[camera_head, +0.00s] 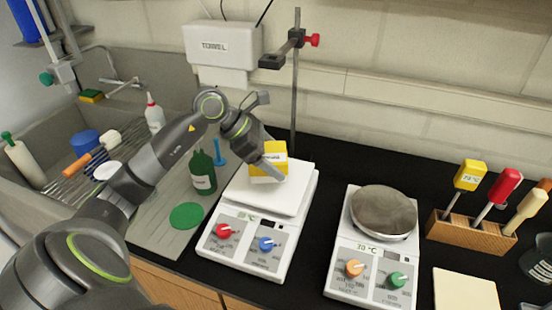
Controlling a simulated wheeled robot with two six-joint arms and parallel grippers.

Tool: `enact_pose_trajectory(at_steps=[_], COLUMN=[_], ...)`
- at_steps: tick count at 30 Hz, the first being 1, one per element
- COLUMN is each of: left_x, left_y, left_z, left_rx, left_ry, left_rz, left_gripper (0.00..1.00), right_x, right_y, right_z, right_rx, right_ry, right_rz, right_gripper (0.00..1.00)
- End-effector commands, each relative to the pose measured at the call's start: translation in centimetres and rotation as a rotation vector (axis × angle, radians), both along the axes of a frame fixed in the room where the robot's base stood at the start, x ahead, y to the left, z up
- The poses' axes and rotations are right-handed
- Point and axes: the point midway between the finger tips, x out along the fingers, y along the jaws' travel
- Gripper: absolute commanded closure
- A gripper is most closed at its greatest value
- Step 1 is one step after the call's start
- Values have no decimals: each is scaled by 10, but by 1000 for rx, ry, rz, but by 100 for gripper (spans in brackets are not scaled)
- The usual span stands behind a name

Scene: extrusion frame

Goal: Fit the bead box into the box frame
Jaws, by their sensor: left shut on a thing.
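A small yellow box with a white label band (268,152), likely the bead box, is at the back of the left white hotplate's top (268,195). My left gripper (272,168) comes in from the left and is shut on this box. The finger covers part of the box's front. I cannot tell whether the box touches the plate or hangs just above it. I cannot pick out a box frame in this view. My right gripper is not in view.
A right hotplate with a round grey top (383,211) stands beside the left one. A metal stand rod (296,95) rises behind. A green bottle (203,172) is left of the plate. A wooden rack (470,233) holds coloured-handled tools. A sink lies left.

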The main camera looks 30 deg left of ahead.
Motion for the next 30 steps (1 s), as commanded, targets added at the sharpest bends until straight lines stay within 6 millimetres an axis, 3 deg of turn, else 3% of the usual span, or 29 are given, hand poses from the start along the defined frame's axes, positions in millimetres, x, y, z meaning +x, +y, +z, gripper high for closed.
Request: enact_pose_trajectory(at_steps=[3,8,15,28,29,30], left_x=[13,18,17,17,17,17], left_y=[2,4,4,4,4,4], left_z=[2,-3,-30,-39,-39,-38], left_rx=[-2,-1,-2,1,1,1], left_ry=[-1,3,2,-2,0,0], left_rz=[1,0,0,-1,-1,-1], left_gripper=[53,53,53,53,19,14], right_x=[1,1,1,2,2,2], right_y=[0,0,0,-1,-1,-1], right_z=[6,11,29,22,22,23], right_rx=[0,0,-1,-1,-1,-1], right_ry=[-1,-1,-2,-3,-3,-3], right_rz=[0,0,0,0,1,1], right_gripper=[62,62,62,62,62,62])
